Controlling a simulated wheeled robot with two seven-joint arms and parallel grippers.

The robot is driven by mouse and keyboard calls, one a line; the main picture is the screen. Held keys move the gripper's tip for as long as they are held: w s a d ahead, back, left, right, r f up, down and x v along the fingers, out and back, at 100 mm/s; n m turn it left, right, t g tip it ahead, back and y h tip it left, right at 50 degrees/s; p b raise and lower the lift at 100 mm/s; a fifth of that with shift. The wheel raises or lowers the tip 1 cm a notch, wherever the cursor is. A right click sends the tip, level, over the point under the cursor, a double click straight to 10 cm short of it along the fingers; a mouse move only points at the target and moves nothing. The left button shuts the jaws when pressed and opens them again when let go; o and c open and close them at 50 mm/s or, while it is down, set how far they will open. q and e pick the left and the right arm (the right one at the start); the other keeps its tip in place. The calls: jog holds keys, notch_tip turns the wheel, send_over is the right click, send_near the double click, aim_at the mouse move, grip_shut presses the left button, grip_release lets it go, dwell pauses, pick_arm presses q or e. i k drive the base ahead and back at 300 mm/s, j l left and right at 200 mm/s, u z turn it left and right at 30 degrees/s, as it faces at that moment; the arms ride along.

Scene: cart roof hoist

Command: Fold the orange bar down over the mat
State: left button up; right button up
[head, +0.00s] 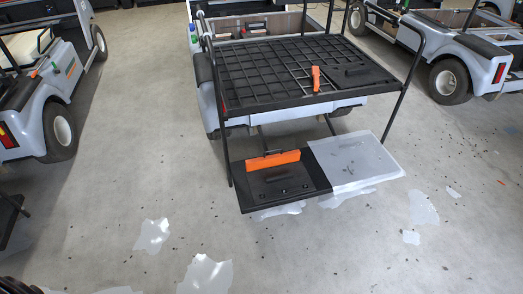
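The orange bar (273,160) is on the low platform behind the middle cart, along the far edge of the black mat (285,186). Its broad face shows, so it appears raised rather than lying over the mat. The mat fills the left half of the platform and has several small dark fittings on it. Neither of my grippers can be made out in the head view.
A pale translucent panel (353,160) covers the platform's right half. Above is a black grid rack (270,75) on upright posts, with an orange piece (316,79) on it. Other carts stand left (45,85) and right (465,60). The floor has scattered scraps.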

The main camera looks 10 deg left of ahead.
aim_at(282, 158)
jog(key=j+u, duration=0.1)
jog(key=u, duration=0.3)
jog(key=i+u, duration=0.15)
jog(key=u, duration=0.25)
jog(key=i+j+u, duration=0.1)
jog(key=u, duration=0.7)
jog(key=i, duration=2.4)
jog(key=i+z, duration=0.15)
jog(key=i, duration=0.3)
jog(key=i+j+z, duration=0.15)
jog(key=i, duration=0.3)
jog(key=i+j+z, duration=0.15)
jog(key=i, duration=0.3)
jog(key=i+j+z, duration=0.15)
jog(key=i, duration=0.3)
jog(key=j+z, duration=0.1)
jog(key=z, duration=2.45)
